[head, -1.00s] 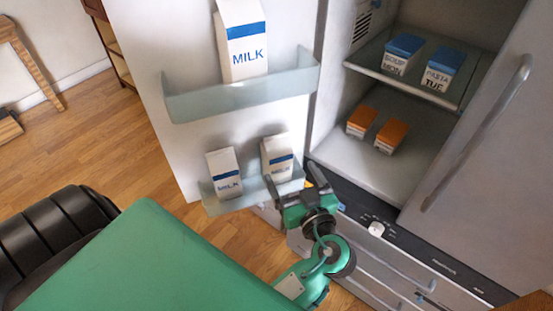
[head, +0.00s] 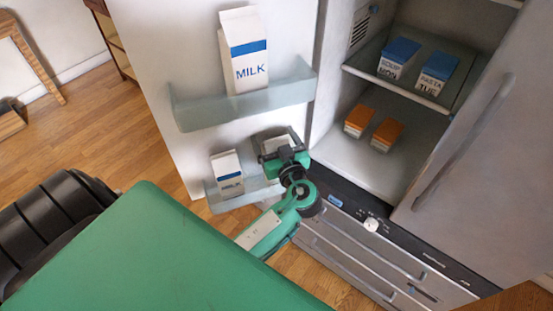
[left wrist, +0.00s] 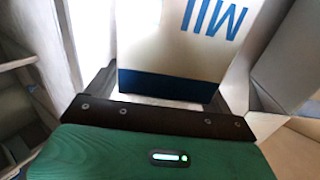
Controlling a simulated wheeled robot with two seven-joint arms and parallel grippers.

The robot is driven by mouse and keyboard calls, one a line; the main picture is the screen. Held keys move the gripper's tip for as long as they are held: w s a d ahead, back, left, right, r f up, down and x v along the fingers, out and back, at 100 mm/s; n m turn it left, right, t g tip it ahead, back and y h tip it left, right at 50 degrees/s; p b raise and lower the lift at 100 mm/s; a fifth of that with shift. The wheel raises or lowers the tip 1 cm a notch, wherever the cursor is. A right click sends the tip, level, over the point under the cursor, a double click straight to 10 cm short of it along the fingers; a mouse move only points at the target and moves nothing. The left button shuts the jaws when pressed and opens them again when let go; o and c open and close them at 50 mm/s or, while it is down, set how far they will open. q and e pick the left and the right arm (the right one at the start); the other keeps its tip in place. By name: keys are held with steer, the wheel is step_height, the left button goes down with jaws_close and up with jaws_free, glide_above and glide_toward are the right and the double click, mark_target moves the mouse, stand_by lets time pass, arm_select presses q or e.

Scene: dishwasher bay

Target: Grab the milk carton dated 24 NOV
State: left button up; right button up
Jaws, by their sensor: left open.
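Three milk cartons, white with a blue band, stand in the fridge door: one in the upper door bin (head: 243,62), one at the left of the lower bin (head: 227,176), and one at the right of the lower bin (head: 273,145). My left gripper (head: 283,153) is open at the right lower carton and partly hides it. In the left wrist view a carton (left wrist: 185,45) with upside-down blue lettering stands close in front of the gripper's palm. I cannot read a date on any carton. My right gripper is not in view.
The upper door shelf (head: 245,101) juts out above my left gripper. Inside the fridge, blue-lidded boxes (head: 399,58) marked SOUP MON and PASTA TUE stand on a shelf, with orange-lidded boxes (head: 359,120) below. The fridge drawers (head: 370,260) are at lower right.

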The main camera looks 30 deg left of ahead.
arm_select(q)
steer(key=shift+w+a, duration=0.15)
steer(key=shift+a, duration=0.05)
jaws_close()
stand_by(0.3)
